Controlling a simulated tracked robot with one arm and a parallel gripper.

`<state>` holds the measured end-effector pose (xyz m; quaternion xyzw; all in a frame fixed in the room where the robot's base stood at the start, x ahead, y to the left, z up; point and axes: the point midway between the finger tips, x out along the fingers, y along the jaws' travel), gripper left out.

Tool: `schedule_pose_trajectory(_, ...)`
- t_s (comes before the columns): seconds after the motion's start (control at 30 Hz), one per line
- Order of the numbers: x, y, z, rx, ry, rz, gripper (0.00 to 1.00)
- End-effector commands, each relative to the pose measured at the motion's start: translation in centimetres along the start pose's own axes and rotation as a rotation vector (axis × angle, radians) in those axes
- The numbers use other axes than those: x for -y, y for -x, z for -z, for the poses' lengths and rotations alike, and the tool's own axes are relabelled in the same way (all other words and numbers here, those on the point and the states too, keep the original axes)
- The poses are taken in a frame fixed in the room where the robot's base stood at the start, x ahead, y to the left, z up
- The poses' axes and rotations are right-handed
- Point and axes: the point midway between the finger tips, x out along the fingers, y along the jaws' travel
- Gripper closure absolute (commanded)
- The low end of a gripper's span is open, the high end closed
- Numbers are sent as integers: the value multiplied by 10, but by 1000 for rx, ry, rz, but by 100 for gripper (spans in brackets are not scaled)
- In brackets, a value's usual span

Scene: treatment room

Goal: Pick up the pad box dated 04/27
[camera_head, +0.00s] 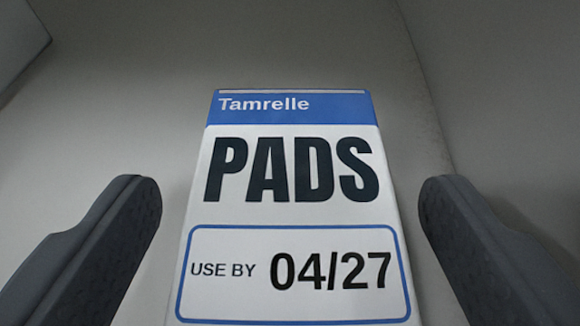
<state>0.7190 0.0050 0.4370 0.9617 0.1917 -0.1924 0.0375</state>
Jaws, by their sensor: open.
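The pad box (290,215) stands upright in the middle of the view, close in front of me. It is white with a blue top band reading "Tamrelle", large dark letters "PADS", and a blue-framed label "USE BY 04/27". My gripper (290,200) is open. One dark finger is to the left of the box and one to the right, with a visible gap on each side. The fingers look nearer to me than the box face, but how far they reach along its sides I cannot tell. The bottom of the box is cut off by the frame.
A plain grey wall (300,45) lies behind the box. Another grey wall (500,90) runs along the right, close to the right finger. A pale edge (20,40) shows at the upper left. No other boxes are in view.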

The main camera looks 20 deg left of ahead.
Motion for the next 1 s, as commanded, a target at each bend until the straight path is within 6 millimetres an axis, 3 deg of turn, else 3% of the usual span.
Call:
schedule_pose_trajectory(0.23, -1, -2, 1, 0, 0, -1, 25)
schedule_pose_trajectory(0.4, -1, -2, 1, 0, 0, -2, 71)
schedule_pose_trajectory(0.77, -2, -1, 3, -1, 1, -3, 71)
schedule_pose_trajectory(1.0, -3, 6, 22, -3, 3, -4, 71)
